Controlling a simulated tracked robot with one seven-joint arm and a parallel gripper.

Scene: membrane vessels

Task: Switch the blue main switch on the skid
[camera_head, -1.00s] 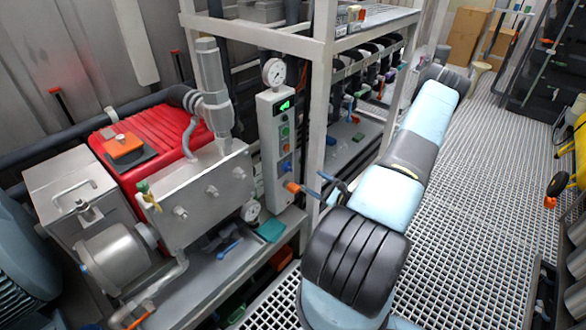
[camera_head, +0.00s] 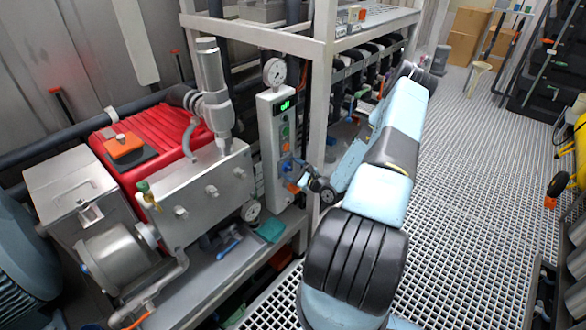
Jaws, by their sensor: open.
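The blue main switch (camera_head: 285,164) sits on the front of a tall, narrow grey control box, below a green display and several buttons. My gripper (camera_head: 297,171) is at the lower part of this box, just right of the switch, with its fingers pointing left towards it. It is open. The fingers are small and dark here and partly cover the switch area. I cannot tell whether they touch the switch or are around it.
The control box (camera_head: 270,150) stands beside a white frame post (camera_head: 318,130). A gauge (camera_head: 275,72) is above it. A red motor with a steel pump block (camera_head: 205,190) fills the left.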

